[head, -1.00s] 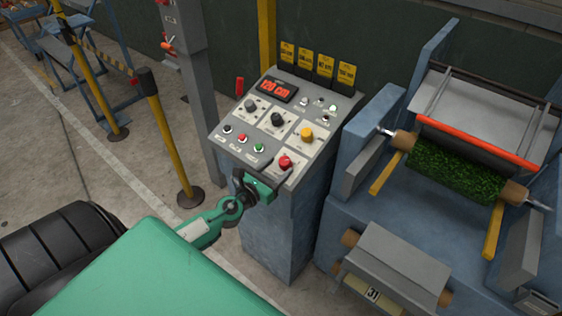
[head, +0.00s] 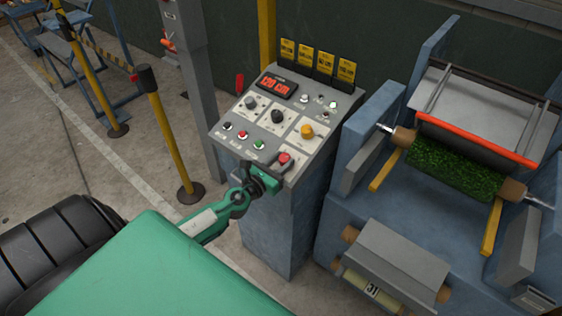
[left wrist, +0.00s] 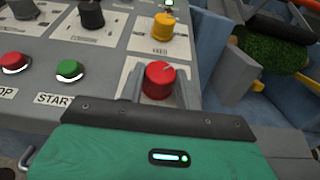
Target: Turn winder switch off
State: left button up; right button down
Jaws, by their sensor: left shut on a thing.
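A grey sloped control panel (head: 228,146) stands on a blue pedestal. A red knob (head: 285,157) sits at its near right corner, on a light plate. In the left wrist view the red knob (left wrist: 160,78) shows a pale pointer line slanting to the upper right. Its label is hidden by my gripper. My left gripper (head: 282,162) is at the knob, with one finger on each side. In the left wrist view my left gripper (left wrist: 158,88) is shut on the red knob. My right gripper is not in view.
A yellow knob (head: 307,132), a black knob (head: 278,117) and a green button (head: 259,144) sit close by on the panel. A blue turf machine (head: 345,225) with a green roll (head: 455,168) stands at the right. A yellow post (head: 170,145) stands left.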

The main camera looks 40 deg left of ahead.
pick_arm(q)
jog(key=shift+d+r+n+y+p, duration=0.1)
jog(key=shift+r+n+y+p, duration=0.05)
jog(key=shift+n+y+p, duration=0.5)
jog(key=n+y+p, duration=0.2)
jog(key=y, duration=0.1)
jog(key=shift+d+r+n+p, duration=0.1)
jog(key=shift+d+n+p, duration=0.15)
jog(key=shift+p, duration=0.1)
jog(key=n+y, duration=0.1)
jog(key=n+g+y+p, duration=0.1)
jog(key=n+y, duration=0.1)
jog(key=shift+w+d+g+y+p, duration=0.1)
jog(key=shift+d+g+y+p, duration=0.05)
jog(key=shift+g+y+p, duration=0.15)
jog(key=n+g+y, duration=0.1)
jog(key=n+y, duration=0.1)
jog(key=n+g+y, duration=0.2)
jog(key=shift+w+d+n+p, duration=0.15)
jog(key=shift+d+n+p, duration=0.05)
jog(key=shift+n+p, duration=0.2)
jog(key=n+g+y, duration=0.1)
jog(key=n+g, duration=0.1)
jog(key=n+g+y, duration=0.1)
jog(key=n+g, duration=0.1)
jog(key=shift+w+d+g+y, duration=0.15)
jog(key=shift+w+g+y, duration=0.1)
jog(key=shift+g, duration=0.15)
jog(key=shift+n+g+y, duration=0.3)
jog(key=shift+n+g, duration=0.8)
